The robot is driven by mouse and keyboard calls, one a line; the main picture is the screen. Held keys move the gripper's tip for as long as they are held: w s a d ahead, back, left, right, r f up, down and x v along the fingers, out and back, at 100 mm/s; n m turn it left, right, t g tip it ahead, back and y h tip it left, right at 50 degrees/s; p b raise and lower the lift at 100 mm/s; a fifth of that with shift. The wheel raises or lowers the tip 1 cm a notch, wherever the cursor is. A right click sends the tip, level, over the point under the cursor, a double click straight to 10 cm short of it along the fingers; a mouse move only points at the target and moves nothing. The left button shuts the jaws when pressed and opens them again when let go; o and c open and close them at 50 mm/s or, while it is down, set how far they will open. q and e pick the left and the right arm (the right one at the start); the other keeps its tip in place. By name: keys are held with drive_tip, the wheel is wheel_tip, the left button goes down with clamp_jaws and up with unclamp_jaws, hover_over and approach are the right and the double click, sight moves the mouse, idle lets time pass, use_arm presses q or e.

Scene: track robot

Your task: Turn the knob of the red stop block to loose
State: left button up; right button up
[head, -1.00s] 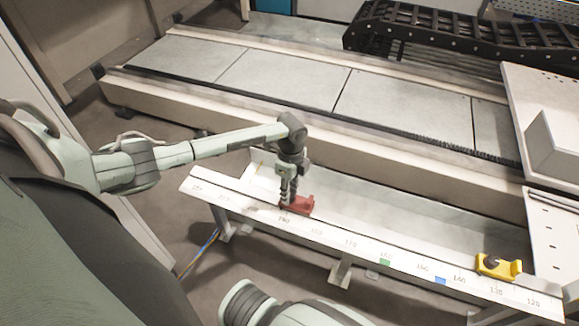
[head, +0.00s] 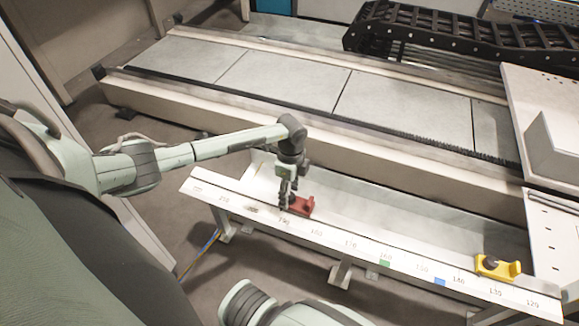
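The red stop block (head: 302,206) sits on the numbered rail (head: 335,235), near the 190 or so mark, left of the middle. My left gripper (head: 286,205) points down at the block's left part, with its fingers at the place where a knob would be. The knob itself is hidden behind the fingers. I cannot tell whether the fingers are closed on it. My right arm shows only as a link at the bottom edge; its gripper is out of view.
A yellow stop block (head: 497,267) with a dark knob sits at the rail's right end. A long pale track bed (head: 290,85) runs behind the rail.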

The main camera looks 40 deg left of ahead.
sight(290, 194)
use_arm(q)
drive_tip(key=shift+r, duration=0.15)
wheel_tip(290, 194, up, 12)
drive_tip(key=shift+w, duration=0.25)
drive_tip(key=shift+f, duration=0.2)
idle(0.5)
